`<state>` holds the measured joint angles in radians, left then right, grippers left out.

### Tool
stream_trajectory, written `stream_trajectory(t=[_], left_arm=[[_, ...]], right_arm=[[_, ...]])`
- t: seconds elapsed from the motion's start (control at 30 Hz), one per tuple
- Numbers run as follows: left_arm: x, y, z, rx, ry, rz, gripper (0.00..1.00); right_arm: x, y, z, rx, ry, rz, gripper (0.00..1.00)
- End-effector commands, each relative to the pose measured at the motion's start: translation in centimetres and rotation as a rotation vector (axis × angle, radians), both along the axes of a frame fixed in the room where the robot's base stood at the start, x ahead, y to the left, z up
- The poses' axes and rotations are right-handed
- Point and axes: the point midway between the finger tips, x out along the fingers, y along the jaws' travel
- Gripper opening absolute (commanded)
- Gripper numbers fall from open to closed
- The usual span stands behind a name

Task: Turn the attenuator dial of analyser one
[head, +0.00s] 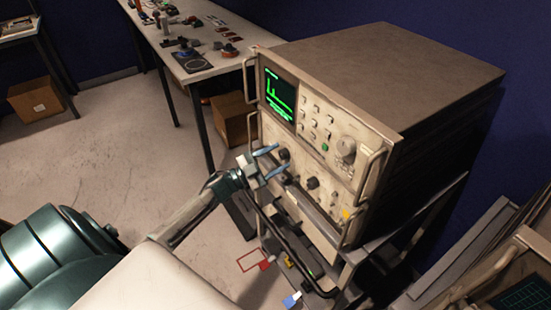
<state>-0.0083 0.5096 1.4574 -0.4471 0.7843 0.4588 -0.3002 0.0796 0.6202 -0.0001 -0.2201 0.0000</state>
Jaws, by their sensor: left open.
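An analyser (330,120) with a beige front and a lit green screen (280,97) stands on a cart. No label that I can read says whether it is analyser one. Its front has a large pale knob (346,147) at the upper right and a dark knob (313,183) lower down. Another dark knob (284,154) is close to my gripper. I cannot tell which is the attenuator dial. My left gripper (278,161) is open, in front of the lower left of the panel, fingers pointing at it. Contact cannot be judged. My right gripper is out of view.
Metal handles (373,172) stick out at the panel's sides. A black cart rail (285,245) runs below my gripper. Another instrument (520,295) is at the lower right. A workbench (215,60) with tools and cardboard boxes (235,117) stand behind. The floor at left is mostly clear.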

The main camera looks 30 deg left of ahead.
Motion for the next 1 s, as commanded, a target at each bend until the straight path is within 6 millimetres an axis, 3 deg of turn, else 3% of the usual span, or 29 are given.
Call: stream_trajectory(t=[0.17,0.6,1.0], left_arm=[[-1.2,0.8,-0.8,0.003,0.002,-0.001,0.52],[-7.5,5.1,-3.4,0.002,0.004,-0.001,0.52],[-8.4,5.8,-3.5,0.0,0.0,0.0,0.52]], right_arm=[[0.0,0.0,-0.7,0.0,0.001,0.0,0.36],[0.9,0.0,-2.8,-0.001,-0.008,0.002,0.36],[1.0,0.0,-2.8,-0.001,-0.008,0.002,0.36]])
